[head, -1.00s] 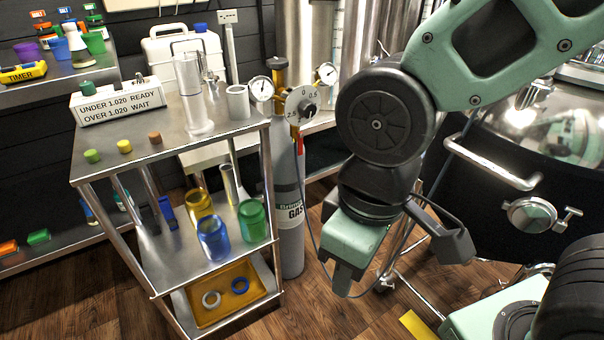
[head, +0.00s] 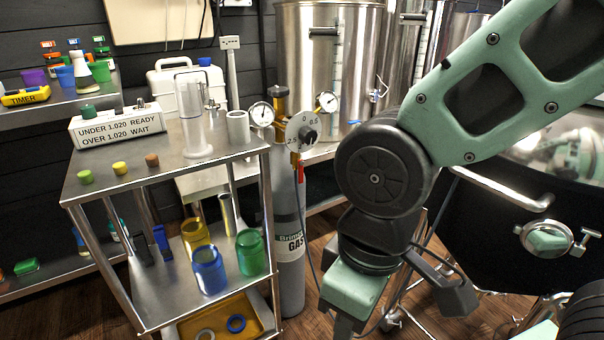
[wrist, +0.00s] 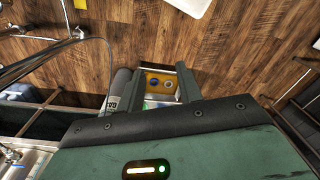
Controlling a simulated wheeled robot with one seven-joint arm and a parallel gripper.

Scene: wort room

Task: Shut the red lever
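The small red lever (head: 300,174) hangs below the regulator (head: 296,130) on top of the grey gas bottle (head: 290,262). It looks roughly upright, along the line of the hose; its exact angle is too small to tell. My gripper (wrist: 162,70) points down toward the floor in the wrist view, with its two fingers apart and nothing between them. In the head view my arm's end is low, to the right of the bottle and below the lever, partly cut by the frame's bottom edge. The lever does not show in the wrist view.
A metal shelf cart (head: 170,172) with jars stands left of the bottle. Two gauges flank the regulator, and a thin hose runs down beside the bottle. A steel vessel (head: 322,75) is behind. A black vessel with a steel handle (head: 500,188) stands at right.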

